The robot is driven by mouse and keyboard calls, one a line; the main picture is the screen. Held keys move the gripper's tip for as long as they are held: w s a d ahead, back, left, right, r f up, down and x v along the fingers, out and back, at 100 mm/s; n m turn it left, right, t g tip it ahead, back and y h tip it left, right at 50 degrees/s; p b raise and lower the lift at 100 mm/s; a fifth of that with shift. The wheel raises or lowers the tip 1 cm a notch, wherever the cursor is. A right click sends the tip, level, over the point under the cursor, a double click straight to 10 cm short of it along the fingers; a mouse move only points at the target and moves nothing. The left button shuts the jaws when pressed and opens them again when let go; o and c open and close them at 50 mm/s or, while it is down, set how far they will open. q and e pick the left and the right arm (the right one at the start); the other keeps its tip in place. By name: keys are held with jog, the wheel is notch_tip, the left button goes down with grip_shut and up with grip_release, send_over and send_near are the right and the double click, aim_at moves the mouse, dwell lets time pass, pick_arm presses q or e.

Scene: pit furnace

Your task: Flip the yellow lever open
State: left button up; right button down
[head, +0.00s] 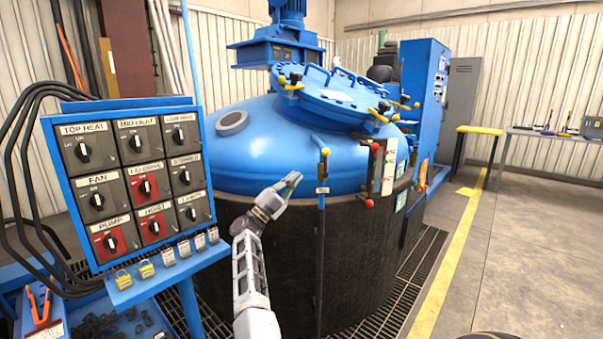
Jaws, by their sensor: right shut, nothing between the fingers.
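My right gripper (293,179) is shut and empty, in front of the blue furnace dome (258,145), with its tip pointing up and right. A yellow lever (324,153) sits at the top of a thin blue post (320,235), to the right of and a little above the gripper tip. The gripper appears apart from it. More yellow levers with black knobs sit around the round blue lid, one at its left (293,86) and one at its right front (378,115). I cannot tell from this view which lever is the task's. My left gripper is not in view.
A control panel (137,180) with several rotary knobs stands at the left. Red-knobbed levers (374,147) are at the right of the dome. The dark furnace wall (270,250) is below the gripper. Open floor lies at the right, beyond a yellow line (447,275).

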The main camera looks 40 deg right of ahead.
jog(key=shift+v, duration=1.1)
jog(key=shift+a+r, duration=0.1)
jog(key=shift+r, duration=0.1)
